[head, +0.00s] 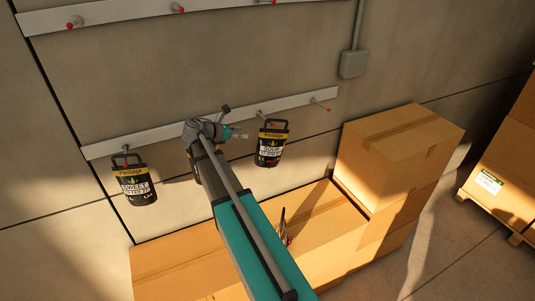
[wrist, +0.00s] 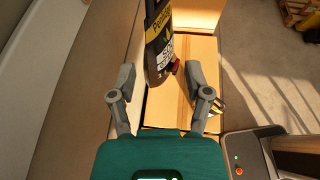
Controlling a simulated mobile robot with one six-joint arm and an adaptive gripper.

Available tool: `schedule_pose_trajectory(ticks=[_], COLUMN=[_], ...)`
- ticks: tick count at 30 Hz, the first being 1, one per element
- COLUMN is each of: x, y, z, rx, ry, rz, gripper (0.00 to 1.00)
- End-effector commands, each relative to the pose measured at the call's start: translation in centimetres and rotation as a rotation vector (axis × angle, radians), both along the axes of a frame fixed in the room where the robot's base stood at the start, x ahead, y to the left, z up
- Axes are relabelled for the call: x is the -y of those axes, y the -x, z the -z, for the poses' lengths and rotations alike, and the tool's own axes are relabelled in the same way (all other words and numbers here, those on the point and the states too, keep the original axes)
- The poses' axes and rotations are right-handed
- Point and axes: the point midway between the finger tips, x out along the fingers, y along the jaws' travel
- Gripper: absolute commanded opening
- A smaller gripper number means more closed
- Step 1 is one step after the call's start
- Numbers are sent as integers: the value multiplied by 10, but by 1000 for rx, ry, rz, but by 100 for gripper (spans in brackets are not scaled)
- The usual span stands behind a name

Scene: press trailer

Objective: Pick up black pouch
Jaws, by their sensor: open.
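A black pouch with a yellow band (head: 272,143) hangs from a peg on the lower wall rail, right of my gripper (head: 231,123). A second black pouch with a yellow band (head: 133,181) hangs farther left on the same rail. Part of another dark item shows behind my arm, mostly hidden. In the wrist view, a black pouch (wrist: 158,48) hangs just ahead of my gripper (wrist: 160,78), roughly in line with the gap between the fingers. It looks like the right-hand pouch. The fingers are open and apart, with nothing held.
The lower rail (head: 210,125) carries several pegs; an upper rail (head: 100,12) runs above. Cardboard boxes (head: 395,150) stand below and right. A small dark object (head: 284,228) lies on the box below. A grey wall box (head: 353,64) is at upper right.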

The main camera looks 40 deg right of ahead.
Motion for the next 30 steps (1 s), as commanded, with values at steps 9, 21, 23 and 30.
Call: schedule_pose_trajectory(ticks=[9,21,23,30], x=[24,74,77,80], y=[2,7,7,8], z=[12,32,33,32], rx=[2,1,2,1], ry=[-1,-1,-1,-1], rz=[4,3,3,3], gripper=[63,63,63,63])
